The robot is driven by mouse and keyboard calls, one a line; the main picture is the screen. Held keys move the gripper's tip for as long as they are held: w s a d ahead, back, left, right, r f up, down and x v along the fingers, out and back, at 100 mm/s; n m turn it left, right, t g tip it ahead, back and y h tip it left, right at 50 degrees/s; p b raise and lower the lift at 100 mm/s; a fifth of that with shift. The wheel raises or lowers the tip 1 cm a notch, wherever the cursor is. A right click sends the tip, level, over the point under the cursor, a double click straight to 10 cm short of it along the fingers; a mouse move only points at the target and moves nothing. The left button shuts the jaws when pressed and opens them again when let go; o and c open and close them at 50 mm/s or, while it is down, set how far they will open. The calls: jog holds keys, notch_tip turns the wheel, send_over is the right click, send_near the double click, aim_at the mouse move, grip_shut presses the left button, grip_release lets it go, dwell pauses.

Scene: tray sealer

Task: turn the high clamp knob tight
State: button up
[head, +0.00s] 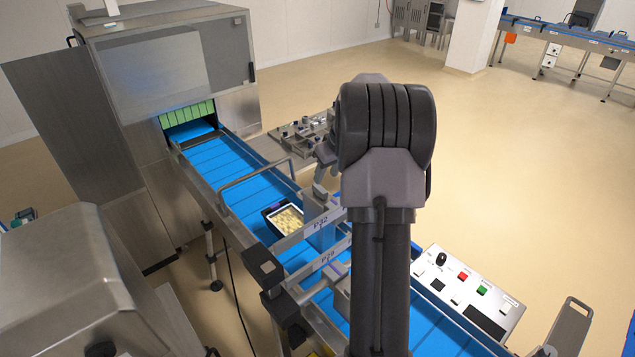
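The clamp knobs are hard to make out, and I cannot tell which is the high one. Two guide rails labelled P32 (319,222) and P28 (327,258) cross the blue conveyor (238,191). A black clamp block (268,274) sits on a post at their left end. Small grey fittings show at their right side, partly covered by my arm. My arm rises in front of the conveyor, and a grey part of it shows left of the elbow. My gripper's fingers are hidden behind the arm, so I cannot see what they touch.
A filled black tray (284,217) lies on the belt by the P32 rail. A bent metal handle (255,172) stands over the belt. The sealer (168,75) is at the back left, a bench with parts (297,135) beyond the belt, a button panel (468,290) at the right.

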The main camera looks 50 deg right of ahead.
aim_at(320, 188)
jog(key=x, duration=0.7)
jog(key=shift+w+f+p, duration=0.15)
jog(key=shift+f+p, duration=0.05)
jog(key=shift+p, duration=0.2)
grip_shut()
